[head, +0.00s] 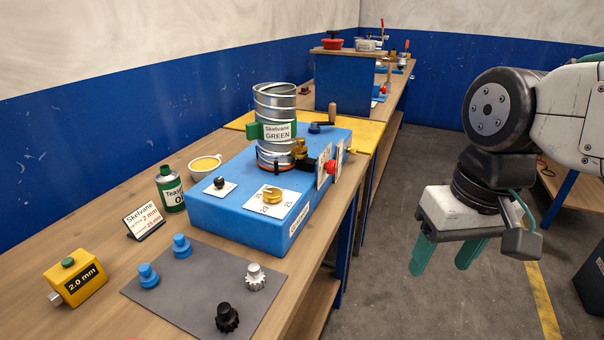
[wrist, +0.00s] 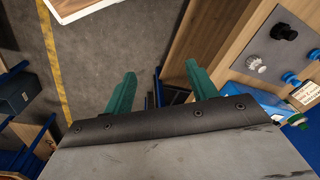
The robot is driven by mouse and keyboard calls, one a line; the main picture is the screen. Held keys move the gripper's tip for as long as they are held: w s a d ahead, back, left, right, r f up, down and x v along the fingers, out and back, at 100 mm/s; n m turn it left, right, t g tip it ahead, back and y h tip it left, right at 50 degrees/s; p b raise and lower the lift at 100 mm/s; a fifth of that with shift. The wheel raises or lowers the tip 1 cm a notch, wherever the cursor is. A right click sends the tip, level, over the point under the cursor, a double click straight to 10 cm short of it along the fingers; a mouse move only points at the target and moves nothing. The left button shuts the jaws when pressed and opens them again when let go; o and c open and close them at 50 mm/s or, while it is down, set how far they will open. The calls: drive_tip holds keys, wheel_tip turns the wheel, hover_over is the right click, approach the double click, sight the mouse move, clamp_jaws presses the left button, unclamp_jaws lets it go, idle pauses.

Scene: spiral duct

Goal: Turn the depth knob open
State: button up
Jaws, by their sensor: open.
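The depth knob looks to be the yellow knob (head: 272,194) on a white dial plate (head: 275,209) marked 20 and 25, on top of the blue machine (head: 221,214). A spiral metal duct (head: 273,100) with a green "Skelvane GREEN" label (head: 277,131) stands upright on the machine behind it. My gripper (head: 441,262) is open and empty, pointing down over the floor to the right of the bench, well apart from the knob. In the wrist view its green fingers (wrist: 158,85) are spread with nothing between them. The knob cannot be made out there.
On the bench are a grey mat (head: 190,290) with blue, silver and black parts, a yellow 2.0 mm block (head: 76,283), an oil can (head: 170,189), a yellow-filled cup (head: 205,164) and a sign card (head: 144,220). A red knob (head: 330,167) and crank (head: 321,127) are on the machine.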

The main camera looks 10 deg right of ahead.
drive_tip(key=w+a+f+m+g+y, duration=0.1)
drive_tip(key=w+a+m+g+y, duration=0.1)
drive_tip(key=w+a+m+y, duration=0.3)
drive_tip(key=m+t+y, duration=0.9)
drive_tip(key=m+t, duration=0.3)
drive_tip(key=m, duration=0.8)
approach(336, 167)
drive_tip(key=a, duration=0.2)
drive_tip(key=x, duration=0.7)
drive_tip(key=shift+w, duration=0.5)
drive_tip(key=c, duration=1)
